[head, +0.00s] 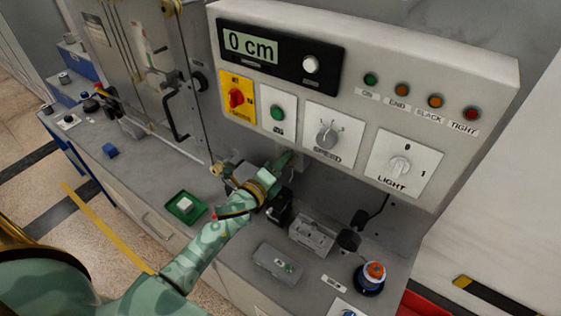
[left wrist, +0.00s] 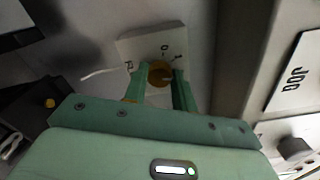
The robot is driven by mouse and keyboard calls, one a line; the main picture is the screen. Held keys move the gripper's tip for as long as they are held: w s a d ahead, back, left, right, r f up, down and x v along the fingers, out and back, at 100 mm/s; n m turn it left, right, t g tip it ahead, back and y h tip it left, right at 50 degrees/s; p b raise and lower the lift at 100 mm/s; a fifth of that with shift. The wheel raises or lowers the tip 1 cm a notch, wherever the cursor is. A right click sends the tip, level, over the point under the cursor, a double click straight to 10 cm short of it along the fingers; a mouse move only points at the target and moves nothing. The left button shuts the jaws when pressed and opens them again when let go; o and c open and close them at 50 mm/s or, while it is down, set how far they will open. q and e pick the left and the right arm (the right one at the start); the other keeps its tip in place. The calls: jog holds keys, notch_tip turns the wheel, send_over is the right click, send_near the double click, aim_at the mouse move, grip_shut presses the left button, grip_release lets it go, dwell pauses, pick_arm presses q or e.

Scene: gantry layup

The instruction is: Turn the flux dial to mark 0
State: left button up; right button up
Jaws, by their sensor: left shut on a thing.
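The flux dial (left wrist: 160,72) shows in the left wrist view as a small round yellow-brown knob on a white square plate (left wrist: 136,46). Small dark marks stand around it, one above the knob looking like a 0. I cannot tell where its pointer stands. My left gripper (left wrist: 160,86) has its two green fingers on either side of the knob, shut on it. In the head view the left gripper (head: 281,164) reaches under the grey panel's lower edge, and the dial is hidden there. My right gripper is not in view.
The grey control panel (head: 455,75) overhangs the work, with a SPEED knob (head: 326,136) and LIGHT knob (head: 400,167). On the bench are a green tray (head: 171,213), a grey box (head: 277,263) and an orange-topped button (head: 374,271). A display reads 0 cm (head: 250,46).

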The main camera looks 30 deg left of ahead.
pick_arm(q)
jog(key=shift+f+n+p, duration=0.1)
jog(key=shift+n+p, duration=2.6)
jog(key=shift+n, duration=5.2)
jog(key=o, duration=1)
jog(key=s+a, duration=0.2)
jog(key=s, duration=1.4)
jog(key=shift+b, duration=0.4)
